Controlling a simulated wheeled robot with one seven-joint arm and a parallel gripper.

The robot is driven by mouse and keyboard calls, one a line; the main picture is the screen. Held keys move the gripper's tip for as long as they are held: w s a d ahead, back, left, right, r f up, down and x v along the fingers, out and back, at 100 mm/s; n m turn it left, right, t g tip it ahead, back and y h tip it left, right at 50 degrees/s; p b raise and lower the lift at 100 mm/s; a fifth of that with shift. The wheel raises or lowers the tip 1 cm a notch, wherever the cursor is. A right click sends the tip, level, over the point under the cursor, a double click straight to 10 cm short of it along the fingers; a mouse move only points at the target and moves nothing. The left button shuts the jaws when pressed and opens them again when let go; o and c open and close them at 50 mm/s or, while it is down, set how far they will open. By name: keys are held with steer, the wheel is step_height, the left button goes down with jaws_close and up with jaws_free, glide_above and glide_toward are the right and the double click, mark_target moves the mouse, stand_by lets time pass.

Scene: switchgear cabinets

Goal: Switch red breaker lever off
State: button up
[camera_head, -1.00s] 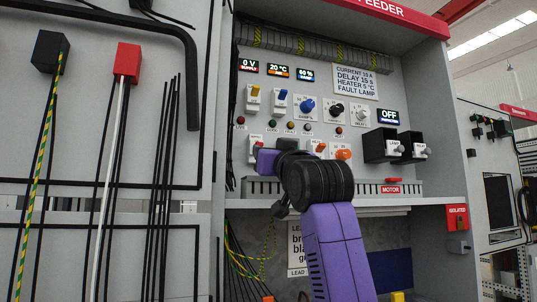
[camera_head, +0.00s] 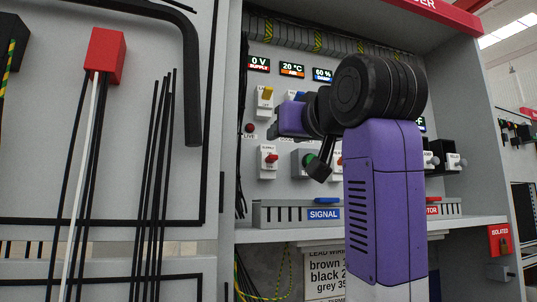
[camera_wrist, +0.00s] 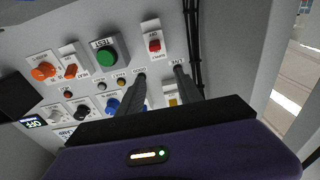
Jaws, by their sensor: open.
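The red breaker lever (camera_head: 269,159) sits on a white breaker plate at the lower left of the panel in the head view. It also shows at the upper middle of the wrist view (camera_wrist: 154,45), where the panel appears upside down. Nothing touches it. I cannot tell its on or off position. My gripper (camera_wrist: 160,74) is open and empty in the wrist view, its two black fingers apart and reaching toward the panel. The lever lies beyond the fingertips there.
A yellow switch (camera_head: 265,94) is above the lever. A green button (camera_wrist: 106,56) and an orange-red lever (camera_wrist: 70,71) sit beside it. A slotted grey duct marked SIGNAL (camera_head: 323,214) runs below, above a shelf. The cabinet's side wall stands close left of the lever.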

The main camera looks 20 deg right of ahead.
mark_target(271, 159)
steer(key=w+f+g+p, duration=0.1)
steer(key=w+f+p, duration=0.1)
steer(key=w, duration=0.6)
steer(key=shift+f+p, duration=0.25)
steer(key=shift+p, duration=0.45)
jaws_close()
